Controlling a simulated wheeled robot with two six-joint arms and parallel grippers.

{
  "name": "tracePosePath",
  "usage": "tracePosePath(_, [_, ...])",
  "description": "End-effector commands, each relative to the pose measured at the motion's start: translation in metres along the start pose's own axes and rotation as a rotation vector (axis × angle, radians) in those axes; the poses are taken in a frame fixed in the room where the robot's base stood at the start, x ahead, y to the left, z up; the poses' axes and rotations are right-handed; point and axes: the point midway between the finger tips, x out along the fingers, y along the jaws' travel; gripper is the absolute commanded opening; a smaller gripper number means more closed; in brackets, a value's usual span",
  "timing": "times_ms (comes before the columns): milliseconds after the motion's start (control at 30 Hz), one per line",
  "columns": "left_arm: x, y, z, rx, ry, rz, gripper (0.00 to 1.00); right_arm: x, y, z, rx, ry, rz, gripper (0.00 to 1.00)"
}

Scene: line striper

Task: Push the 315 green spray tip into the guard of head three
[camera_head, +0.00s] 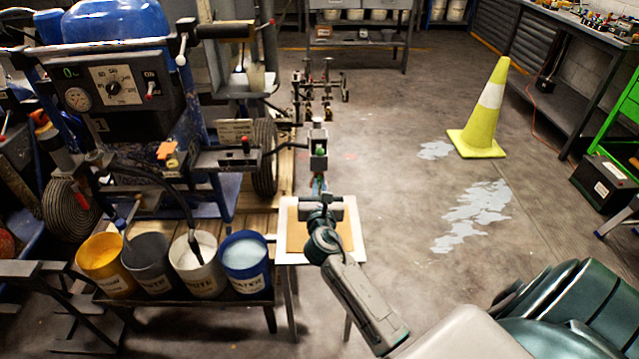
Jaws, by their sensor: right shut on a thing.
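My right gripper (319,187) reaches forward over the small stand, in the middle of the picture. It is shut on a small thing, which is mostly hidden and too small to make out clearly. A grey block-like head (319,137) stands just beyond the gripper, with a small green spot (320,152) on its near face. I cannot tell whether this green spot is the spray tip, or whether the gripper touches the head. My left gripper is not in view.
A small stand with a white-edged top (356,235) is below my right gripper. Yellow, grey, white and blue buckets (247,268) stand to the left. The blue striping machine (110,95) fills the upper left. A yellow cone (482,125) stands on open floor at right.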

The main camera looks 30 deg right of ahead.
Motion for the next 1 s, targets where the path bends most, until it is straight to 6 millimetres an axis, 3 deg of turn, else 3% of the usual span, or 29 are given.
tracePosePath(400, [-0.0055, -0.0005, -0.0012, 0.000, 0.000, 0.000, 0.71, 0.0004, 0.0002, 0.0013, -0.040, -0.002, 0.000, 0.00])
tracePosePath(433, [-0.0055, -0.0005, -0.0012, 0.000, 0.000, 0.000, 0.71, 0.0004, 0.0002, 0.0013, -0.040, -0.002, 0.000, 0.15])
tracePosePath(533, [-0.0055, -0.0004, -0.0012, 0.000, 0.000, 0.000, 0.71, 0.0003, 0.0001, 0.0011, -0.040, -0.002, 0.000, 0.34])
tracePosePath(733, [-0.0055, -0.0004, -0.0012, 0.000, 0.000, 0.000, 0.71, 0.0002, 0.0001, 0.0007, -0.039, -0.001, 0.000, 0.34])
tracePosePath(867, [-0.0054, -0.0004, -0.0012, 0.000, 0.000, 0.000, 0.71, 0.0001, 0.0000, 0.0004, -0.039, -0.001, 0.000, 0.58])
tracePosePath(1000, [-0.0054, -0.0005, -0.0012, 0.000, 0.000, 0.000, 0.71, 0.0001, 0.0000, 0.0004, -0.039, -0.001, 0.000, 0.60])
